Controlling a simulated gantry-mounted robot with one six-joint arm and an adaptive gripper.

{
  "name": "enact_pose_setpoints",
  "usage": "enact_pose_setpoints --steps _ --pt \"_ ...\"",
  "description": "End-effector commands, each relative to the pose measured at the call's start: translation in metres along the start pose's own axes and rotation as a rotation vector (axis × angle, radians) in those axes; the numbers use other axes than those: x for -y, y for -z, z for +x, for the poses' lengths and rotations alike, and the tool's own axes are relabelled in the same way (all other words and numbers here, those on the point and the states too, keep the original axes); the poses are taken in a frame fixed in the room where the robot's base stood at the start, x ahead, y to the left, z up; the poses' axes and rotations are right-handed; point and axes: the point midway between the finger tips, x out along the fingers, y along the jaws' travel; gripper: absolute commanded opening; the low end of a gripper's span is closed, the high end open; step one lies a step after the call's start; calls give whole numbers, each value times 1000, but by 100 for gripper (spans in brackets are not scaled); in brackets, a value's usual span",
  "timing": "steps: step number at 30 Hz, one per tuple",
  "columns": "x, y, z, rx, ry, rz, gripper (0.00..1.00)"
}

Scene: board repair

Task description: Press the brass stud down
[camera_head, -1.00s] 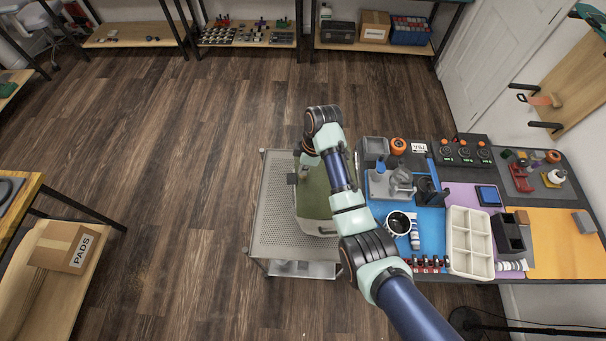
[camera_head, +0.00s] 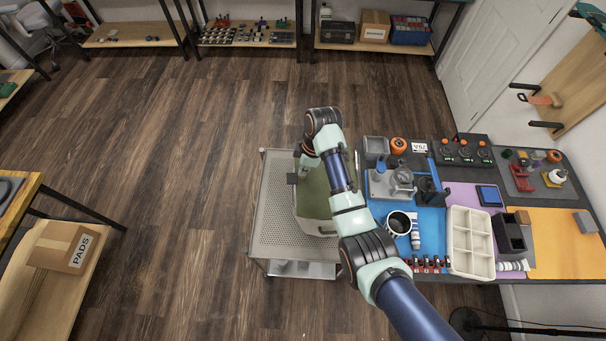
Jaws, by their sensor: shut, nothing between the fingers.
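I cannot make out the brass stud in this view. My arm reaches from the bottom right up to the cart (camera_head: 272,225) left of the workbench. My gripper (camera_head: 304,161) is small and partly hidden at the end of the wrist. It is over the upper left part of an olive-green open case or tray (camera_head: 312,205) on the cart. The gripper looks shut with nothing in it. Whether it touches anything below cannot be told.
The workbench on the right carries a white compartment tray (camera_head: 470,243), a striped mug (camera_head: 398,224), a grey fixture (camera_head: 390,183) and a row of red-topped parts (camera_head: 427,264). The perforated cart top left of the case is bare.

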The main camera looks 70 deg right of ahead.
Motion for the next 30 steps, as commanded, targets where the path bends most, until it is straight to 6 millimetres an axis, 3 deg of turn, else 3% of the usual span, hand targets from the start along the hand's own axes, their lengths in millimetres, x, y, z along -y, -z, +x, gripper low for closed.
enact_pose_setpoints --steps 30 --pt "0 -3 15 0 0 0 0"
